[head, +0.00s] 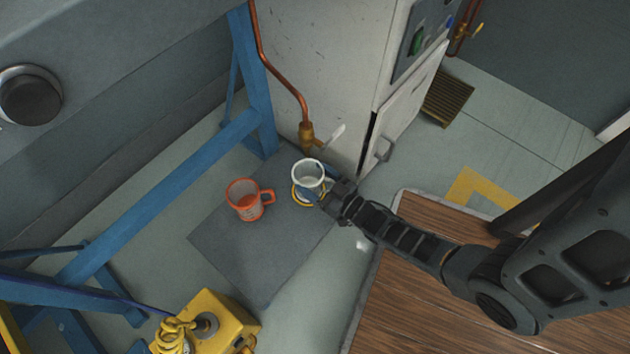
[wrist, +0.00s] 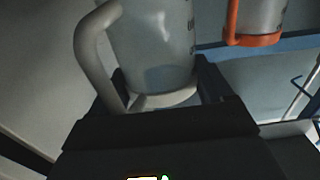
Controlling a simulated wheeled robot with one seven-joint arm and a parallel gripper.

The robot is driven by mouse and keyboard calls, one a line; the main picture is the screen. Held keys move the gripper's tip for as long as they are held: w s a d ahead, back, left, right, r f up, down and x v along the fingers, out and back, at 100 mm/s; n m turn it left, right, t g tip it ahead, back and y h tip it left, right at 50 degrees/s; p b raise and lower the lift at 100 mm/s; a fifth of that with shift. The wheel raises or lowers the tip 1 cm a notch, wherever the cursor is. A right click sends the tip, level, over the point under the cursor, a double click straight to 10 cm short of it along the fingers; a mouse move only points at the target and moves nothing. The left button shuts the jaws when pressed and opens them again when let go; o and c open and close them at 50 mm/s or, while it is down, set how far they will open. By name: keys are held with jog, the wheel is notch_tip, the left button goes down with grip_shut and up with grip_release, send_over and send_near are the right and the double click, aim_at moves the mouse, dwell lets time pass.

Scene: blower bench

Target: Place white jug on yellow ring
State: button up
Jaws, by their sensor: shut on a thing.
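The white jug (head: 309,174) is upright below the copper pipe's tap, its open top facing up. My gripper (head: 328,190) is shut on it from the right side. In the wrist view the jug (wrist: 155,45) stands between my dark fingers, its handle on the left. The yellow ring (head: 296,198) shows as a thin arc under the jug's lower left edge. The jug hides most of it. I cannot tell whether the jug's base touches the ring or is just above it.
An orange-red mug (head: 243,207) stands close left of the jug on the dark grey mat (head: 255,255). A brass tap (head: 307,135) with a pale lever is just behind the jug. A white cabinet (head: 335,60), blue frame (head: 165,185) and yellow box (head: 220,325) surround the mat.

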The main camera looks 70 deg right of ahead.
jog(key=o, duration=1)
jog(key=shift+r, duration=0.1)
